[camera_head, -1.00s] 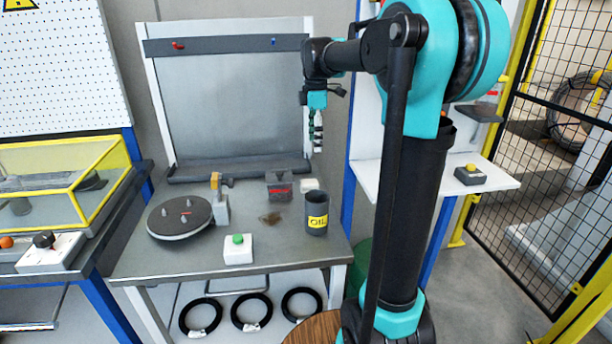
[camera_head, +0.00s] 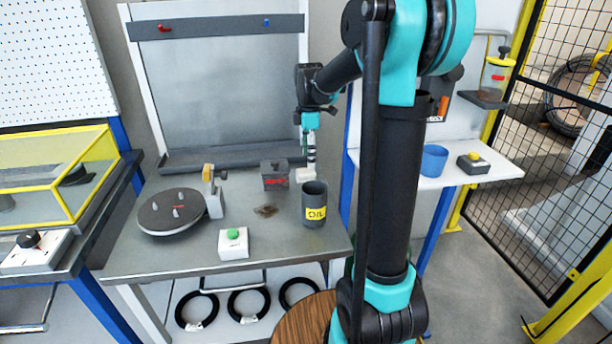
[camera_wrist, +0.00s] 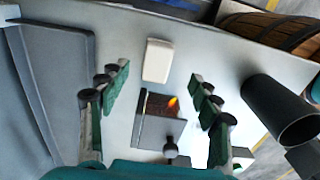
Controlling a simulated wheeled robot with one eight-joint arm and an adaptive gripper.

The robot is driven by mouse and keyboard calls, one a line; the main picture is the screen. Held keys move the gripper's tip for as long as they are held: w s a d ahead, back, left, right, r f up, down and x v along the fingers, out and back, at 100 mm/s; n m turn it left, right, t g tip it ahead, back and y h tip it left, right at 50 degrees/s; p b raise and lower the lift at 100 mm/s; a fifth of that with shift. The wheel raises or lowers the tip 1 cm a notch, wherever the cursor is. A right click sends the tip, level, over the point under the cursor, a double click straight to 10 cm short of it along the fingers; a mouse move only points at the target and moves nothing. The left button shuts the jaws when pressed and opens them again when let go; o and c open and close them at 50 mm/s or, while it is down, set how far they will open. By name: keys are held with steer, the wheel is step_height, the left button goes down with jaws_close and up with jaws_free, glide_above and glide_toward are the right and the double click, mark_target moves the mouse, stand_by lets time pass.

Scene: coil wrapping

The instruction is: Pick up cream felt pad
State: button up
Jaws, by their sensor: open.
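The cream felt pad (camera_wrist: 158,61) is a small pale rounded block lying flat on the grey table. In the wrist view it is at the upper middle, just past and between the fingertips. In the head view only part of the pad (camera_head: 305,174) shows, below the fingers. My gripper (camera_head: 311,158) points down over the back right of the table. In the wrist view my gripper (camera_wrist: 159,82) is open and empty, with one green-padded finger on each side. The fingers look apart from the pad; the exact height is hard to tell.
A dark box (camera_wrist: 156,132) with a knob stands close to the pad, between the fingers in the wrist view. The OIL can (camera_head: 315,205) stands nearby at the front right. A round turntable (camera_head: 174,211) and a green-button box (camera_head: 233,243) are further left.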

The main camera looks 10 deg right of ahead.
mark_target(306, 171)
steer(key=shift+w+a+f, duration=0.1)
steer(key=shift+a+f, duration=0.1)
steer(key=shift+f, duration=1.35)
steer(key=shift+w+a+f, duration=0.1)
steer(key=shift+a+f, duration=0.1)
steer(key=shift+f, duration=1.3)
steer(key=c, duration=1.3)
steer(key=shift+r, duration=0.15)
step_height(306, 171, up, 20)
